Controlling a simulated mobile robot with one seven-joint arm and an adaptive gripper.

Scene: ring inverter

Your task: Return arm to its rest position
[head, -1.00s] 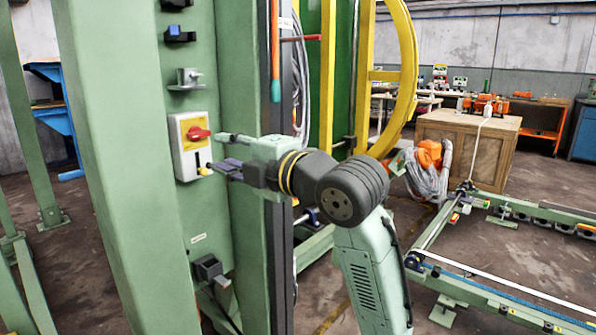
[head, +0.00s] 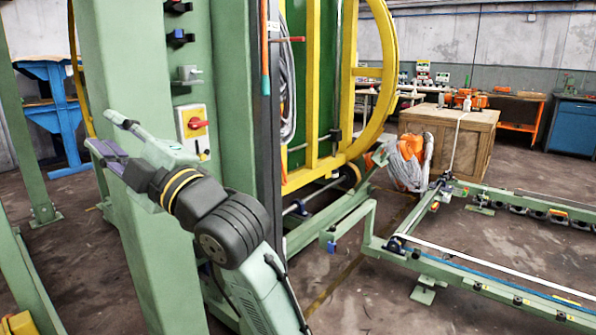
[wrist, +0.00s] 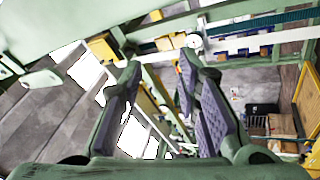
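My gripper (head: 102,132) is at the left in the head view, held up in front of the wide green post (head: 130,60). It points to the left, away from the switch box. In the wrist view its two purple-padded fingers (wrist: 160,75) stand apart with nothing between them. My arm is bent, its dark wrist joint below and right of the gripper. The white switch box (head: 190,118) with a yellow plate and red knob is on the green column, behind and right of the gripper and apart from it.
A green machine frame with a yellow ring (head: 388,80) stands behind my arm. Low green rails (head: 470,270) run across the floor at right. A wooden crate (head: 480,148) and a blue stand (head: 62,112) are farther back. Open floor lies between the frame and rails.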

